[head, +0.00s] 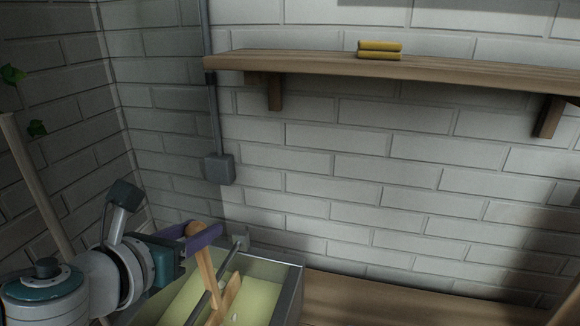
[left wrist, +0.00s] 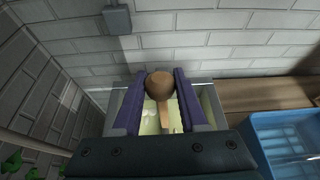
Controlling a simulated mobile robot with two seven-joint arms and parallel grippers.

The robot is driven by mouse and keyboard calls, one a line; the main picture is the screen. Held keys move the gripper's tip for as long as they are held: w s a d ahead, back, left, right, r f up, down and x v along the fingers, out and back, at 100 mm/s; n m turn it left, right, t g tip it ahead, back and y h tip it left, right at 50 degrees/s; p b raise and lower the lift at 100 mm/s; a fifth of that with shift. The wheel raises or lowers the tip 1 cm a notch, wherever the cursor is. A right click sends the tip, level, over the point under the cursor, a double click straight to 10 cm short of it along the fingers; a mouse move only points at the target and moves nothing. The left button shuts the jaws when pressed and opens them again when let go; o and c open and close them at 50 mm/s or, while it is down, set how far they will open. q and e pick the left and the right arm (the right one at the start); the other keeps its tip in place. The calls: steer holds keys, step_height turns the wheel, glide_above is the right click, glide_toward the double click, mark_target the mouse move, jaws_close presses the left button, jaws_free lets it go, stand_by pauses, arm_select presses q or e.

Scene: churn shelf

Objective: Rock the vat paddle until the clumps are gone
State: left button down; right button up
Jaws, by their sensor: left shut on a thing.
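The vat (head: 288,291) is a grey metal box holding pale yellow-green liquid (head: 260,303) at the bottom of the head view. The wooden paddle (head: 208,268) rises from it, tilted, beside a dark rod (head: 215,290) across the vat. My left gripper (head: 203,236) is shut on the top of the paddle handle. In the left wrist view the purple fingers (left wrist: 158,100) stand either side of the round handle end (left wrist: 160,86). A few pale clumps (left wrist: 149,113) show in the liquid there. My right gripper is not in view.
A wooden shelf (head: 470,72) with yellow blocks (head: 380,50) hangs on the brick wall. A wall box (head: 219,169) sits above the vat. A wooden surface (head: 380,305) lies right of the vat; a blue crate (left wrist: 283,135) shows further right in the wrist view.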

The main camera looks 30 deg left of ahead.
arm_select(q)
steer(key=w+d+f+m+y+p, duration=0.1)
steer(key=d+m+y, duration=0.1)
steer(key=d+m, duration=0.2)
steer(key=shift+w+d+y+p, duration=0.25)
steer(key=shift+d+y+p, duration=0.15)
steer(key=shift+d, duration=0.6)
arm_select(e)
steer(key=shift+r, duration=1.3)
arm_select(q)
steer(key=shift+f, duration=0.15)
steer(key=shift+c, duration=2.2)
jaws_free()
steer(key=v, duration=1)
steer(key=shift+p, duration=0.3)
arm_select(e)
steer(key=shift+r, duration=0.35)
